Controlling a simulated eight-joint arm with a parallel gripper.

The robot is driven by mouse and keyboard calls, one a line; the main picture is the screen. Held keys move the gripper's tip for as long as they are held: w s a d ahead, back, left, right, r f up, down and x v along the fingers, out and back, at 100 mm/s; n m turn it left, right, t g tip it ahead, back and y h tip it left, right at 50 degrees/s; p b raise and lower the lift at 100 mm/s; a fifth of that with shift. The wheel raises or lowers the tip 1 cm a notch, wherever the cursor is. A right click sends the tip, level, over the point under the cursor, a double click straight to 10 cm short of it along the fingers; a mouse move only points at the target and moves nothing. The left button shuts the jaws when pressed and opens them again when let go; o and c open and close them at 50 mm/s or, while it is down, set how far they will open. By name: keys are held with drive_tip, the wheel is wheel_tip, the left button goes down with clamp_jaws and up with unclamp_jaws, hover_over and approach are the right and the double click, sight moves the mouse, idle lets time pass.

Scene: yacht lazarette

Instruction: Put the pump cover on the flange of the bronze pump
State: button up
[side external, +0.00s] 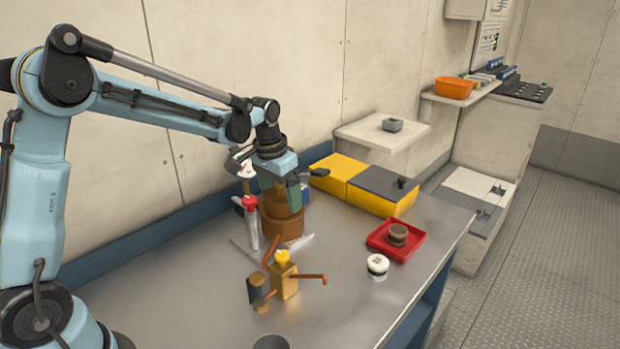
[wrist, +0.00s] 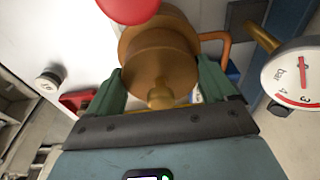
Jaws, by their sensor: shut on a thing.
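The bronze pump (side external: 283,226) stands upright on the bench, a brown cylinder with a wider rim, directly below my gripper (side external: 280,203). In the wrist view the pump (wrist: 172,22) lies just beyond the green jaws. My gripper (wrist: 160,68) is shut on the pump cover (wrist: 158,72), a bronze round piece with a small knob toward the camera. The cover is over the pump's flange and looks lined up with it. Whether it touches the flange cannot be told. The jaws hide most of the cover in the side view.
A brass block with copper pipes (side external: 285,280) is in front. The front right bench is clear.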

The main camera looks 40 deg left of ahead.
drive_tip(key=shift+f, duration=0.15)
drive_tip(key=o, duration=1)
drive_tip(key=shift+o, duration=0.2)
wheel_tip(320, 180, up, 12)
drive_tip(key=s+f, duration=0.1)
drive_tip(key=s, duration=0.1)
drive_tip(key=t, duration=0.2)
approach(275, 197)
drive_tip(key=s+d+r, duration=0.2)
drive_tip(key=s+d, duration=0.2)
drive_tip(key=s, duration=0.1)
drive_tip(key=s+d+f+t, duration=0.3)
drive_tip(key=s+f, duration=0.2)
drive_tip(key=s, duration=0.2)
drive_tip(key=shift+f, duration=0.3)
